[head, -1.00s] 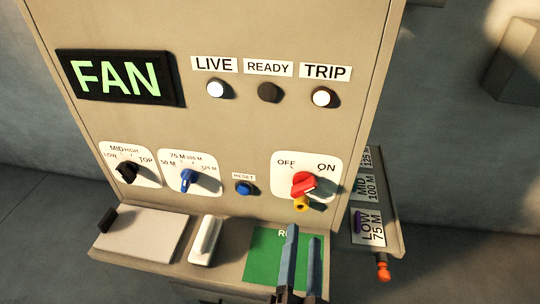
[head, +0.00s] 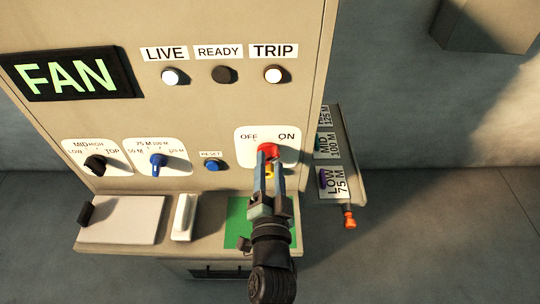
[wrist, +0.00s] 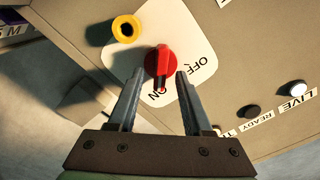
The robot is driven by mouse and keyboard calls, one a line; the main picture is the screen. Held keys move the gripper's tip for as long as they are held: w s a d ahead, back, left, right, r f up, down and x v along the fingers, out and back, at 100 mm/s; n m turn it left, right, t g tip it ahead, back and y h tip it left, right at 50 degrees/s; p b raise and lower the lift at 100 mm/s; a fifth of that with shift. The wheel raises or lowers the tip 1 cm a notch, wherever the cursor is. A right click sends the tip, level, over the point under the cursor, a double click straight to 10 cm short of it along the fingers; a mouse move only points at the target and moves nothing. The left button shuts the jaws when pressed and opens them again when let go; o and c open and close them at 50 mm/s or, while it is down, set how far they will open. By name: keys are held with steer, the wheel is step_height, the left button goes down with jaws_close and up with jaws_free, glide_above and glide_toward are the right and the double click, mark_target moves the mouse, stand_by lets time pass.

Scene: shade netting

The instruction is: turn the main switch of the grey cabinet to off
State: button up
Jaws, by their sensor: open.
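The grey cabinet (head: 220,115) has a red main switch (head: 268,149) on a white plate marked OFF and ON, right of its blue reset button. In the wrist view the switch's handle (wrist: 161,62) points toward the ON mark. My gripper (head: 267,158) is in front of the switch and hides its lower part in the head view. In the wrist view my gripper (wrist: 160,75) is open, one fingertip on each side of the red handle, with gaps showing. I cannot tell how far the tips are from the plate.
A yellow round fitting (wrist: 126,28) is just beside the switch plate. Black (head: 95,163) and blue (head: 158,160) selector knobs are to the left. A ledge with a white handle (head: 184,217) juts out below. A labelled side rack (head: 345,150) stands at right.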

steer(key=shift+w, duration=0.7)
jaws_close()
